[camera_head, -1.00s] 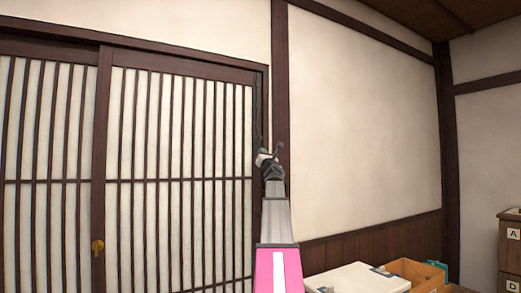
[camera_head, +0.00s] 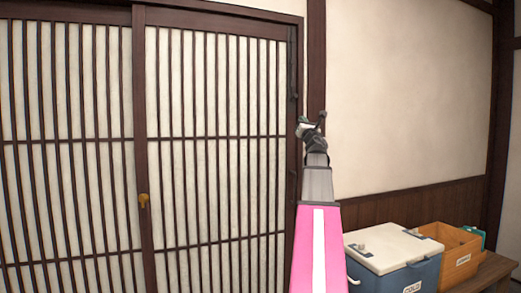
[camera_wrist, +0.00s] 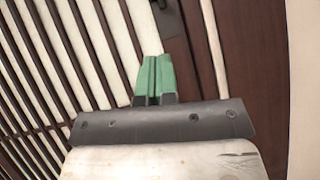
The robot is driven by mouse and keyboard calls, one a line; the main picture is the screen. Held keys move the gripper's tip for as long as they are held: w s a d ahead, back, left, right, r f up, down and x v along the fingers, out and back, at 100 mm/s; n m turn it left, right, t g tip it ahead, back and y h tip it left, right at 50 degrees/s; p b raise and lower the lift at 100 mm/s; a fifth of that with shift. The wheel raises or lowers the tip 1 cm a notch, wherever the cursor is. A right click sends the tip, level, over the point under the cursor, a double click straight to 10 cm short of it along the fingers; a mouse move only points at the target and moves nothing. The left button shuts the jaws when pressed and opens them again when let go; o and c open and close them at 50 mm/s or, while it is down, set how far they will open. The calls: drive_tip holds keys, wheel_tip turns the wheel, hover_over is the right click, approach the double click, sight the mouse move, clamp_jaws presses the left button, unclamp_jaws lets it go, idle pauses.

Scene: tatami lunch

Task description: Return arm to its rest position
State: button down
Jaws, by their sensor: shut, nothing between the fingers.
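My arm rises from the bottom of the head view, with a pink and white link and a grey link above it. My gripper (camera_head: 311,123) is at its top, small and dark, in front of the wooden post beside the sliding door (camera_head: 215,140). In the wrist view my gripper (camera_wrist: 153,78) shows two green fingertips pressed together with nothing between them. The slatted door and its dark frame lie beyond the fingers there.
A blue cooler with a white lid (camera_head: 388,248) and an orange crate (camera_head: 453,250) stand on a wooden bench (camera_head: 492,272) at lower right. A teal object (camera_head: 474,236) shows at the crate. A brass door pull (camera_head: 143,200) is on the door. The wall (camera_head: 410,95) is bare.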

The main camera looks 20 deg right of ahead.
drive_tip(key=w+a+f+m+g+h, duration=0.15)
drive_tip(key=a+f+m+g, duration=0.45)
drive_tip(key=f, duration=0.9)
drive_tip(key=w+a+f+m+g, duration=0.2)
drive_tip(key=w+a+f+m, duration=0.15)
drive_tip(key=f+m, duration=0.8)
drive_tip(key=w+a+f+m+g+h, duration=0.1)
drive_tip(key=a+f+m+g, duration=0.4)
drive_tip(key=f, duration=1.2)
drive_tip(key=s+a+f+m+g+y, duration=0.25)
drive_tip(key=s+a+f, duration=0.25)
drive_tip(key=a+f, duration=0.4)
drive_tip(key=s+a+f+m+g+y, duration=0.1)
drive_tip(key=s+a+f+m+g, duration=0.4)
drive_tip(key=f, duration=0.7)
drive_tip(key=s+a+f+m+g+y, duration=0.2)
drive_tip(key=s+a+f+g+y, duration=0.1)
drive_tip(key=s+a+f, duration=0.8)
drive_tip(key=shift+s+a+f+g, duration=0.15)
drive_tip(key=shift+s+a+g, duration=0.5)
drive_tip(key=shift+s+a, duration=0.6)
